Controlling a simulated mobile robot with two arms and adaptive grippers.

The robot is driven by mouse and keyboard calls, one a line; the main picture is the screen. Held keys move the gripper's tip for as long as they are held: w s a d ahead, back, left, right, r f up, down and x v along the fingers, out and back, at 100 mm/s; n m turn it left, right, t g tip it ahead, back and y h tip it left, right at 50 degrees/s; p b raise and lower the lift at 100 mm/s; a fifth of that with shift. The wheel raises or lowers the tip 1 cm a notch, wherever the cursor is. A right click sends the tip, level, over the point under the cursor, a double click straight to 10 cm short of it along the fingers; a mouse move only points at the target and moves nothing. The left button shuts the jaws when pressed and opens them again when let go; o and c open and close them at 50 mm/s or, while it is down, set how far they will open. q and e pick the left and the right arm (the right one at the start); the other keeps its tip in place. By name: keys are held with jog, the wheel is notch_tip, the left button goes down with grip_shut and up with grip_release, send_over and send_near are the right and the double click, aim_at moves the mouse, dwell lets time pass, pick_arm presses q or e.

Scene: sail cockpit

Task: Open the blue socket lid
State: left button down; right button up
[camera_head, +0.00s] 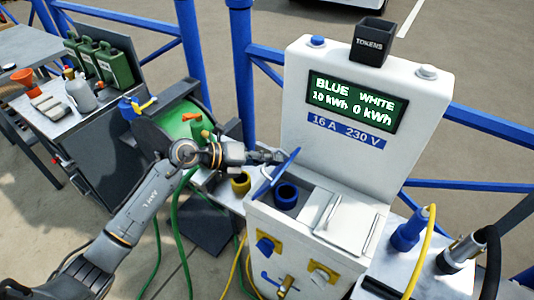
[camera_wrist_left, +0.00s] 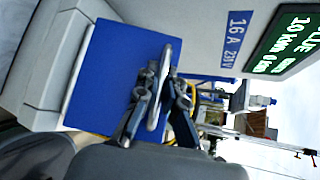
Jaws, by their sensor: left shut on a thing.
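The blue socket lid (camera_head: 278,172) stands raised and tilted on top of the white power pedestal (camera_head: 345,110). The dark blue socket (camera_head: 286,195) shows uncovered to its right. In the left wrist view the lid (camera_wrist_left: 95,80) is a flat blue plate with a pale bar handle (camera_wrist_left: 160,85). My left gripper (camera_head: 277,157) comes in from the left at the lid. In the left wrist view its fingers (camera_wrist_left: 165,95) are shut around the handle. My right gripper is not in view.
A white lid (camera_head: 347,215) lies closed to the right of the blue socket. A green hose reel (camera_head: 175,120) stands behind my left arm.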

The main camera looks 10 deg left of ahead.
pick_arm(q)
jog(key=shift+d, duration=0.1)
dwell(0.3)
jog(key=c, duration=1.7)
grip_release()
jog(key=shift+c, duration=0.2)
jog(key=v, duration=1.2)
